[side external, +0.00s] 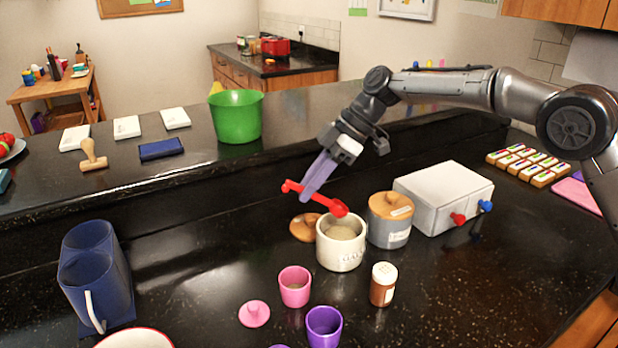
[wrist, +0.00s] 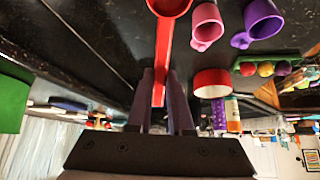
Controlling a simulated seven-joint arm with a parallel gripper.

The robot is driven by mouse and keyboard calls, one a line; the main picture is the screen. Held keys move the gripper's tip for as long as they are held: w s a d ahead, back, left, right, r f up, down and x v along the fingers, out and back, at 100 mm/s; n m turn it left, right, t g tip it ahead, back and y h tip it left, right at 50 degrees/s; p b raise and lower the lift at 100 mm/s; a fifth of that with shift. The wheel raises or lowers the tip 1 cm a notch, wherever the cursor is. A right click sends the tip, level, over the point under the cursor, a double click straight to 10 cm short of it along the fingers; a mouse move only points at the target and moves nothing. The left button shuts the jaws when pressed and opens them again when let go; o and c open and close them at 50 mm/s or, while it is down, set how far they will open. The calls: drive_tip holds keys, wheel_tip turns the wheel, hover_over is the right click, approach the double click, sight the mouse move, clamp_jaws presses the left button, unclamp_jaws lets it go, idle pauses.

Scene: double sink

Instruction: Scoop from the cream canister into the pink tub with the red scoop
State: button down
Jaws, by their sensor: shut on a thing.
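My gripper (side external: 318,178) is shut on the handle of the red scoop (side external: 338,207) and holds it above the counter. The scoop's bowl is just above the cream canister (side external: 341,256), which stands open with pale contents inside. The scoop also shows in the wrist view (wrist: 164,45), its handle between the fingers (wrist: 165,95). The pink tub (side external: 295,288) stands open in front and to the left of the canister. Its pink lid (side external: 254,314) lies beside it. In the wrist view the pink tub (wrist: 207,22) is right of the scoop. I cannot tell whether the scoop holds anything.
A grey canister with a wooden lid (side external: 389,222) and a white dispenser (side external: 445,197) stand right of the cream canister. A wooden lid (side external: 304,228) lies behind it. A purple tub (side external: 324,327) and a brown jar (side external: 383,285) stand near the pink tub.

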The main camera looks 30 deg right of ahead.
sight(330, 209)
drive_tip(key=f, duration=0.3)
drive_tip(key=d+f, duration=0.1)
drive_tip(key=f, duration=0.1)
drive_tip(key=d+f, duration=0.1)
drive_tip(key=f, duration=0.2)
drive_tip(key=shift+s+d+f, duration=0.1)
drive_tip(key=shift+s+f, duration=0.2)
drive_tip(key=shift+s, duration=0.1)
drive_tip(key=shift+w+r, duration=0.15)
drive_tip(key=shift+r, duration=5.6)
